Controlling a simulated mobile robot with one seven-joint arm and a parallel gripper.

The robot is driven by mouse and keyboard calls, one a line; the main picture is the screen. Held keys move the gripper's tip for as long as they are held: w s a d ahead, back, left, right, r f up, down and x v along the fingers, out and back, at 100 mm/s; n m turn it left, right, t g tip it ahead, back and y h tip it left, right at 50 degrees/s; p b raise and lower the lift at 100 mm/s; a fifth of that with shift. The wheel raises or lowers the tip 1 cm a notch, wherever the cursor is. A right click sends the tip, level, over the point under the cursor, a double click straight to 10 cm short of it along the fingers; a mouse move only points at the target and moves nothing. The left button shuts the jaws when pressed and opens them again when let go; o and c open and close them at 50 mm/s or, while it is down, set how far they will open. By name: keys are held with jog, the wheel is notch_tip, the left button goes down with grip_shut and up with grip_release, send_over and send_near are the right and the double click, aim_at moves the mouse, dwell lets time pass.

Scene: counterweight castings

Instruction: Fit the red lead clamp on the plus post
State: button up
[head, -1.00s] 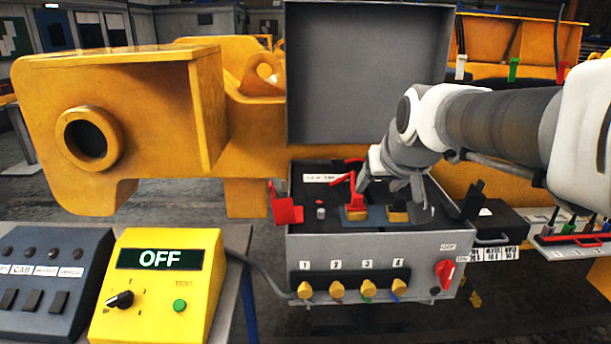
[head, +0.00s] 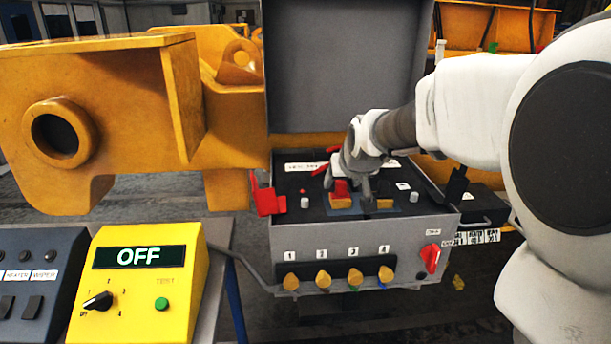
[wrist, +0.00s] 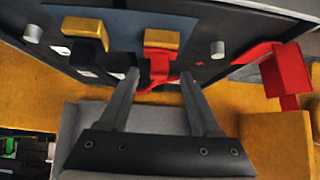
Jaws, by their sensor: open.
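The red lead clamp (head: 341,188) rests on a yellow block (head: 341,203) in the open grey box; it also shows in the wrist view (wrist: 159,68). My gripper (wrist: 160,79) is open, with its fingertips on either side of the clamp's red tail and gaps visible. In the head view my gripper (head: 349,187) partly hides the clamp. A grey post (head: 304,203) with a red dot beside it stands bare to the left, near a raised red cover (head: 268,199). In the wrist view this post (wrist: 217,49) is right of the clamp.
The black clamp (wrist: 88,33) sits on another yellow block (head: 385,204), close beside the red one. A second grey post (head: 415,197) stands at the right. The raised lid (head: 345,65) is behind. A yellow tester (head: 150,275) reads OFF.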

aim_at(339, 187)
jog(key=shift+x, duration=2.85)
jog(key=shift+w+d, duration=0.1)
grip_shut()
